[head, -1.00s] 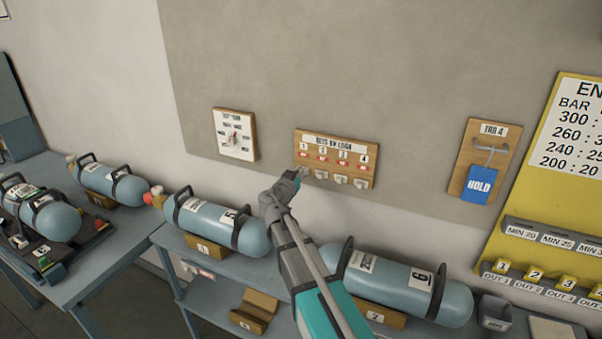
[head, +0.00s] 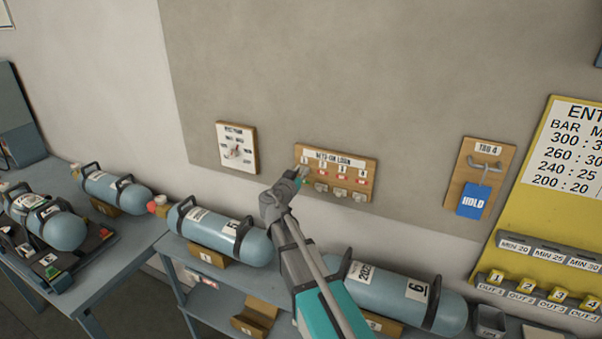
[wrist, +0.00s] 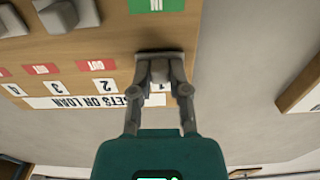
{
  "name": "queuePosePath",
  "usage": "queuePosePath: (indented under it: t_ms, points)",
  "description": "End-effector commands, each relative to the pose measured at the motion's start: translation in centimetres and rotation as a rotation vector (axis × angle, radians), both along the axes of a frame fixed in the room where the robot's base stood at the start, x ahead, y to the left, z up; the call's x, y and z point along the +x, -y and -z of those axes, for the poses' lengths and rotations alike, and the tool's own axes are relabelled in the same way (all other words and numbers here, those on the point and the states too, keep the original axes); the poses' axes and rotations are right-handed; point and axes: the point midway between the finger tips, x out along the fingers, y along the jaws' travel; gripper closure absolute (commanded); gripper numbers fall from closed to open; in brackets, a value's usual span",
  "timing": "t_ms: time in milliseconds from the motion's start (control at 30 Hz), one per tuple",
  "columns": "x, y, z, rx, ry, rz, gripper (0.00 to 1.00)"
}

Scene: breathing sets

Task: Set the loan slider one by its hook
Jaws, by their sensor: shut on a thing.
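The wooden "Sets on loan" board (head: 349,162) hangs on the grey wall panel. It has numbered columns 1 to 4, each with a grey slider. In the wrist view the board is upside down. My gripper (wrist: 160,88) is shut on the grey knob of slider one (wrist: 160,68), close to its number label 1. A green "IN" label (wrist: 156,5) is uncovered in that column. Columns 2 and 3 show red "OUT" labels (wrist: 97,65), with their sliders (wrist: 58,15) at the low end. In the head view my gripper (head: 298,178) partly hides column one.
A white dial board (head: 237,149) hangs to the left and a blue HOLD tag (head: 473,200) on a hook to the right. Blue cylinders (head: 215,233) lie on the bench below my arm. The wall around the loan board is clear.

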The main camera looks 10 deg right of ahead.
Motion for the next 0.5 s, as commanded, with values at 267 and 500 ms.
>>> queuePosePath:
  t_ms: [267,500]
  points:
    - [0.12,0.0,-0.65,-0.005,0.001,-0.001,1.0]
    - [0.15,0.01,-0.68,-0.006,0.001,-0.001,0.64]
